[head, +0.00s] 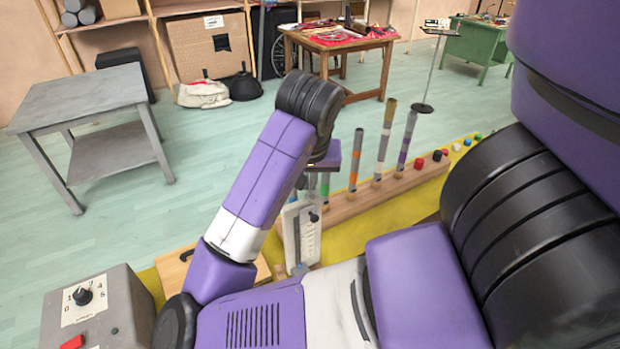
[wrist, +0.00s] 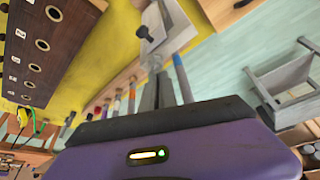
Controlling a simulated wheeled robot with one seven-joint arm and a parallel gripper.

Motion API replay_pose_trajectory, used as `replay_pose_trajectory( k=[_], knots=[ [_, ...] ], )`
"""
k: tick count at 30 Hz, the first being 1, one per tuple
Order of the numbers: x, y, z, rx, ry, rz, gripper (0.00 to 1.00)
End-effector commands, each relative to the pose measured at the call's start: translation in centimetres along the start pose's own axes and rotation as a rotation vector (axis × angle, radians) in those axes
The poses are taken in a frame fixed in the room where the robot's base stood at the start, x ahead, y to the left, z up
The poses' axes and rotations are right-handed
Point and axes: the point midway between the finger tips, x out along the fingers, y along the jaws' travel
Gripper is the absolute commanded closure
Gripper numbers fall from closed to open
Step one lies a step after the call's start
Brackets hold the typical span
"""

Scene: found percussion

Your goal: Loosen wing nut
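A white plate with a scale (head: 300,235) stands upright at the front edge of the bench. A small black knob, possibly the wing nut (head: 313,217), sits on its face. In the wrist view the dark knob (wrist: 144,32) lies beyond my fingertips, on the pale plate. My gripper (wrist: 157,72) points toward the plate's end, and its two grey fingers look close together with nothing visible between them. The knob is apart from the fingers in the picture. In the head view my purple arm hides most of the gripper.
Upright coloured tubes (head: 383,140) stand in a wooden rail behind the plate. A grey box with a dial (head: 83,297) is at lower left. A dark block with holes (wrist: 40,45) shows in the wrist view. A grey table (head: 85,92) stands on open floor.

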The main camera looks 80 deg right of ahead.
Motion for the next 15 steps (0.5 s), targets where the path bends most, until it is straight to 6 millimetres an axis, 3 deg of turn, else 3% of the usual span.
replay_pose_trajectory(
  k=[15],
  knots=[
    [-0.33,-0.43,-0.04,-0.311,0.000,-0.130,1.00]
  ],
)
